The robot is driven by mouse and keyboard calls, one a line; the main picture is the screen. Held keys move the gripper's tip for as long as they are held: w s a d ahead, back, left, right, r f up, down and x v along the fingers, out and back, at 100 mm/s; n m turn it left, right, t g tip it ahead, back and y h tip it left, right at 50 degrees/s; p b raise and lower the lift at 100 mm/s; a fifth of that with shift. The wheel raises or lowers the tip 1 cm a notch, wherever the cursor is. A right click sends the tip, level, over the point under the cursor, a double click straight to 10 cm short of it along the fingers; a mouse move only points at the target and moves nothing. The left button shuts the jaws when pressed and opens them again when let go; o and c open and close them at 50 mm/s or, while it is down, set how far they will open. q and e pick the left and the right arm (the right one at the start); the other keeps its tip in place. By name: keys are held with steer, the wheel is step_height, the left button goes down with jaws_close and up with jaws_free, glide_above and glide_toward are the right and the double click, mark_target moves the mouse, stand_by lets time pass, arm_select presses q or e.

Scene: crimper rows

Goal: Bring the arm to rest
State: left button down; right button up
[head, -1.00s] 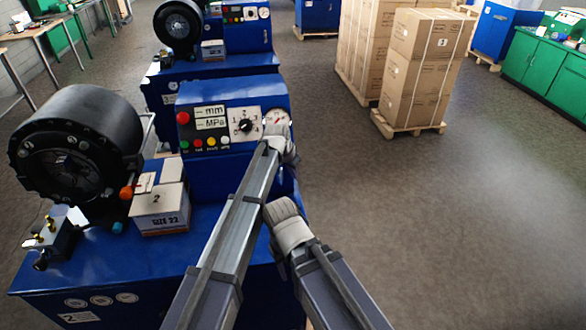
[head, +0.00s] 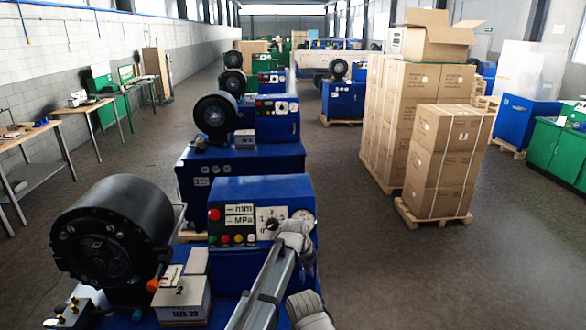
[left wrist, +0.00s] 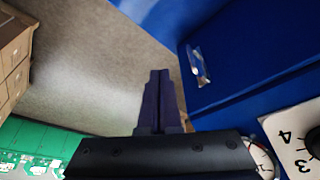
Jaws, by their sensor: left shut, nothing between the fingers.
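My left gripper (left wrist: 159,75) shows in the left wrist view with its two dark fingers together and nothing between them. It hangs over the grey floor beside a blue machine side (left wrist: 240,50). In the head view my left arm rises from the bottom, in front of the right part of the nearest crimper's control panel (head: 240,216). The fingers are hidden there behind the arm. In the wrist view the panel's dial plate (left wrist: 296,140) shows at the lower right, close to the gripper's housing. My right gripper is not in view.
The near crimper's black head (head: 100,232) and a white size box (head: 181,300) stand left of my arm. More crimpers, such as one with a blue body (head: 240,170), stand behind in a row. Stacked cartons (head: 447,155) stand on a pallet at right. The floor (head: 440,275) between is clear.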

arm_select(q)
steer(key=s+a+f+n+g+y, duration=0.2)
steer(key=s+a+n, duration=0.6)
steer(key=s+a, duration=1.65)
steer(key=s+d+f+m+g+y+b, duration=0.1)
steer(key=s+d+f+m+b, duration=0.3)
steer(key=d+f+b, duration=0.6)
steer(key=s+b, duration=0.1)
steer(key=s, duration=0.1)
steer(key=shift+s+d+y, duration=0.35)
steer(key=shift+s+y, duration=0.05)
